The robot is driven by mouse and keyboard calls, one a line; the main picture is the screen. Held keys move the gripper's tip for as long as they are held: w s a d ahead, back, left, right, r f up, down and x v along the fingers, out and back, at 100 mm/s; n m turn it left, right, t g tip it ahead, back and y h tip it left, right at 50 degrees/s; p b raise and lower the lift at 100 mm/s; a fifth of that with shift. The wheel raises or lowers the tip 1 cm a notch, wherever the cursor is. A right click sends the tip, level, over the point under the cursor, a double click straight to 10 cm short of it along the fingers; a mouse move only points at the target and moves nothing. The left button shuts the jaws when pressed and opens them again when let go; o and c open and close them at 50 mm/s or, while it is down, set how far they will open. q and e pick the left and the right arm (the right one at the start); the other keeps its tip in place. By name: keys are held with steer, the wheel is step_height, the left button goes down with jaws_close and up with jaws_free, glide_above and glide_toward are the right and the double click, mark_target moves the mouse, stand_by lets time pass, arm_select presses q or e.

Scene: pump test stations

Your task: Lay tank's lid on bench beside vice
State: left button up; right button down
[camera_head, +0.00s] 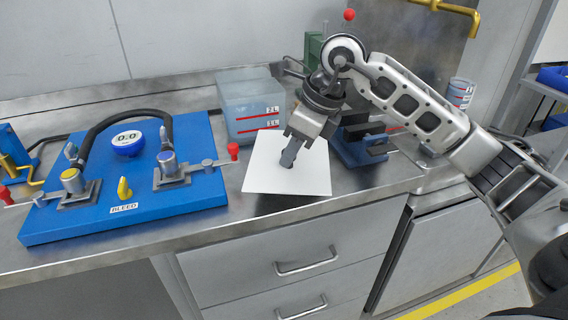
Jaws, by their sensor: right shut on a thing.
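The tank's lid (265,172) is a white, flat, nearly square plate in front of the tank, over the bench's front part. My right gripper (289,158) comes down from above and is shut on the lid near its middle; the grip point itself is partly hidden by the fingers. I cannot tell whether the lid touches the bench. The tank (245,95) is a translucent bluish box with red level lines, standing open behind the lid. The blue vice (355,150) stands just right of the lid, partly hidden by my right arm. My left gripper is not in view.
One red knob (233,149) is close to the lid's left edge. A marked beaker (460,92) stands right. Bare bench (390,180) shows right of the lid.

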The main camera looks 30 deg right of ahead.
mark_target(284, 169)
steer(key=shift+w+a+f, duration=0.25)
steer(key=shift+w+f, duration=0.35)
steer(key=shift+f, duration=0.1)
steer(key=x, duration=0.3)
steer(key=shift+s+d+f, duration=0.1)
steer(key=shift+d+f, duration=0.05)
steer(key=shift+d, duration=0.05)
steer(key=shift+f, duration=0.5)
steer(key=shift+f, duration=0.1)
steer(key=c, duration=1.2)
jaws_free()
